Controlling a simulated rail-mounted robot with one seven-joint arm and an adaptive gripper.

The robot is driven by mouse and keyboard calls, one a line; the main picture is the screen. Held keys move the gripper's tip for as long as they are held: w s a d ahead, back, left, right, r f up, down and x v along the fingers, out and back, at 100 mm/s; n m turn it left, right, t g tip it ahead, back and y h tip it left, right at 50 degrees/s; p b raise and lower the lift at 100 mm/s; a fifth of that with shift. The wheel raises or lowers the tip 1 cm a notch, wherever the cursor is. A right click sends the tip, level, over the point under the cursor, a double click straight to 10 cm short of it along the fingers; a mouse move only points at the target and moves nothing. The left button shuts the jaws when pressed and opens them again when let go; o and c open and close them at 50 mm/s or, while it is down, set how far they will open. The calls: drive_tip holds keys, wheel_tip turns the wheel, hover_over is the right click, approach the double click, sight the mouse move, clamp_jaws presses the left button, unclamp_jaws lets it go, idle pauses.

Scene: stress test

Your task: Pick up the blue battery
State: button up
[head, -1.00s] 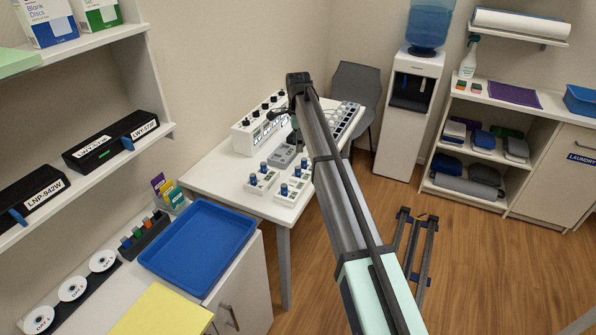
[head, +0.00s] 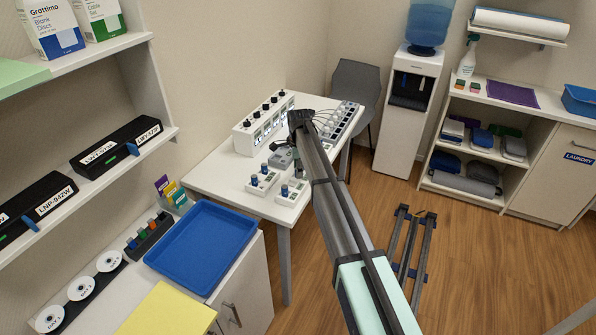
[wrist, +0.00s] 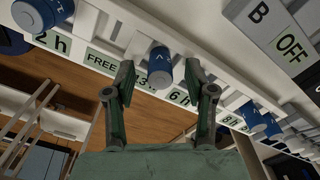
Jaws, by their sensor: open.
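In the wrist view a blue battery (wrist: 159,64) with a dark letter on its side and a pale end sits at a white labelled rack (wrist: 100,18). My gripper (wrist: 159,84) is open, with one finger on each side of this battery in the picture. I cannot tell whether the fingers touch it. More blue batteries show at the rack's left (wrist: 42,12) and right (wrist: 249,115). In the head view my arm's end is over the white table (head: 222,180), and my fingers are mostly hidden.
Small white units with blue knobs (head: 262,180) stand in front. A blue tray (head: 203,240) lies on the nearer counter. A grey chair (head: 357,88) stands behind.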

drive_tip(key=shift+f, duration=0.4)
clamp_jaws()
drive_tip(key=shift+r, duration=0.1)
